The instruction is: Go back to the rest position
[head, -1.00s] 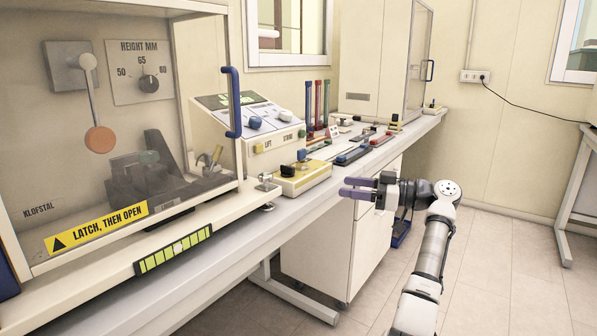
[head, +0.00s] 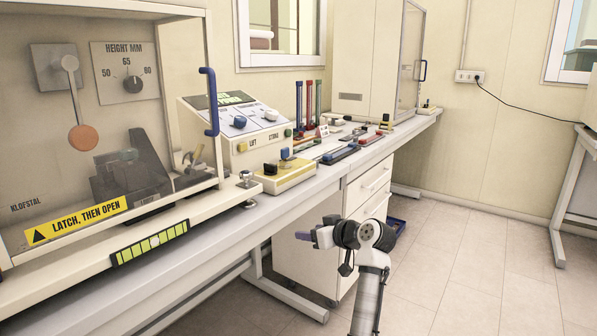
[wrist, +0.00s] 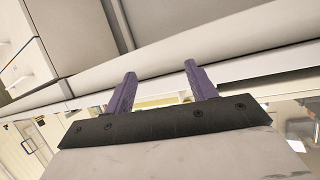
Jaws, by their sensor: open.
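My gripper (head: 306,236) is in front of the bench, below the level of its top, with its purple fingers pointing left toward the bench side. In the wrist view the two purple fingers (wrist: 158,90) stand apart with nothing between them, so it is open and empty. The bench's pale front edge runs across that view just beyond the fingertips. My gripper appears apart from the bench, though the exact gap is hard to tell.
The bench top (head: 225,222) carries a clear-fronted test cabinet with a blue handle (head: 209,102), a control box (head: 238,128) and a yellow-based switch box (head: 285,176). A drawer unit (head: 368,190) stands under the bench. The tiled floor (head: 465,260) on the right is clear.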

